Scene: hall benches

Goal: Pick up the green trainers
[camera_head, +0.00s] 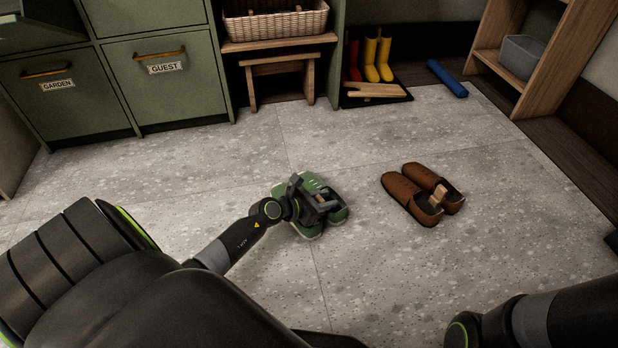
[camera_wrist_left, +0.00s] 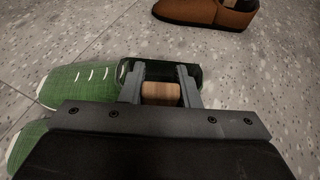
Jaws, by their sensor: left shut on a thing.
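The green trainers (camera_head: 310,232) stand side by side on the speckled floor in the middle of the head view. They also show at the left of the left wrist view (camera_wrist_left: 78,84), partly hidden by my gripper. My left gripper (camera_head: 312,197) is over them from above. Whether the trainers are clear of the floor I cannot tell. My right arm shows at the lower right of the head view, but its gripper is out of the picture.
Brown slippers (camera_head: 408,192) with a wooden block stand to the right on the floor. Green drawers (camera_head: 165,90), a wooden stool (camera_head: 280,68), a dark boot tray (camera_head: 376,101) with boots, and a blue roll (camera_head: 447,78) line the back. Open floor lies around the trainers.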

